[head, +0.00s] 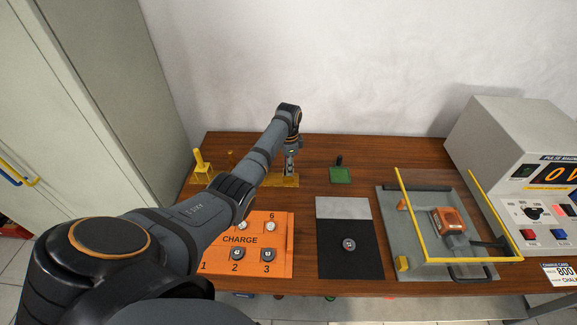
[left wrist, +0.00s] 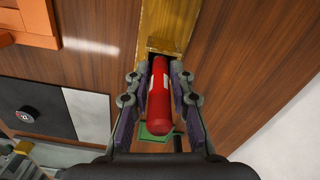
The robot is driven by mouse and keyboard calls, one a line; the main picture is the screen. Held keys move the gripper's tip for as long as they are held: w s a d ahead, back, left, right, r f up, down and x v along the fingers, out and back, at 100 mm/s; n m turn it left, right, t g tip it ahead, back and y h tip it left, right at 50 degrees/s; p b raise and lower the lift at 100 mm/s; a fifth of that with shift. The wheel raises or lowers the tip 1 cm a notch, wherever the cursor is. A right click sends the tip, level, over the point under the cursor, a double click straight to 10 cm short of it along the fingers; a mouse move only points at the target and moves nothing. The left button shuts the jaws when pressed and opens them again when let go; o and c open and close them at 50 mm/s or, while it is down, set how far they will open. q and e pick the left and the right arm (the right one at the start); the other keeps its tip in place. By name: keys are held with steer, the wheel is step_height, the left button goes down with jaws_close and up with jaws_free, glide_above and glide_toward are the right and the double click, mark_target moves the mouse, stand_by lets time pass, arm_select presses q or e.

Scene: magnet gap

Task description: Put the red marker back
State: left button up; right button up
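The red marker (left wrist: 158,100), with a pale label patch, shows in the left wrist view between the fingers of my left gripper (left wrist: 159,75). The fingertips close on it from both sides near its far end. That end is at the edge of a yellow-brown wooden rack (left wrist: 165,25); I cannot tell whether it touches or sits in a slot. In the head view my left gripper (head: 290,165) points down over the right end of the rack (head: 282,181), and the marker is not clearly visible there. My right gripper is not in view.
A yellow marker-like piece (head: 201,165) stands at the rack's left end. A green pad (head: 340,175) with a dark upright piece lies to the right. In front are an orange CHARGE board (head: 280,262), a black-and-grey mat (head: 335,265) and a yellow-framed fixture (head: 440,262).

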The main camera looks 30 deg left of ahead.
arm_select(q)
steer(key=shift+o, duration=1)
steer(key=shift+r, duration=0.2)
step_height(320, 180, up, 11)
steer(key=shift+r+b, duration=0.1)
steer(key=shift+b, duration=0.75)
steer(key=shift+r, duration=0.35)
